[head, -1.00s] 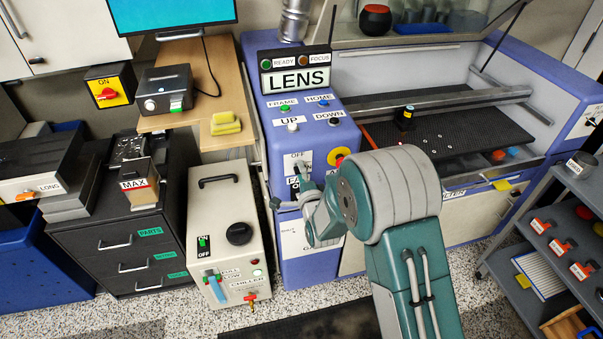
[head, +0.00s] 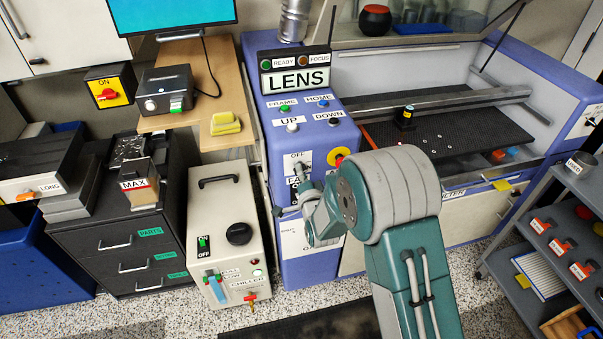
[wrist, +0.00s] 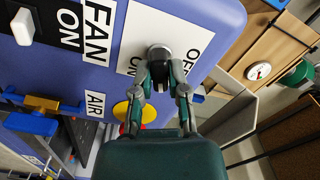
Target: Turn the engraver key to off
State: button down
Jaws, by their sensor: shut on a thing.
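The engraver key (wrist: 158,53) is a round, dark-centred metal switch on a white plate on the blue engraver panel. In the wrist view the plate's OFF label (wrist: 199,55) is on the right of the key and its ON label (wrist: 136,65) on the left. My gripper (wrist: 160,70) is shut on the key, with a fingertip on each side. The fingers hide part of the key, so I cannot tell exactly which way it points. In the head view my gripper (head: 301,181) is at the lower front of the blue engraver console (head: 265,140).
The FAN switch (wrist: 22,27) and a blue-and-brass AIR valve (wrist: 42,108) are close on the panel. A yellow-collared button (head: 336,158) is right of the key plate. A beige chiller (head: 218,215) stands left of my arm.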

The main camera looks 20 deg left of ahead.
jog(key=shift+s+f, duration=0.1)
jog(key=shift+f, duration=0.2)
jog(key=n, duration=0.4)
jog(key=shift+n, duration=0.3)
jog(key=shift+f, duration=0.1)
jog(key=n, duration=0.4)
jog(key=shift+n, duration=0.3)
jog(key=n, duration=0.4)
jog(key=c, duration=0.5)
grip_release()
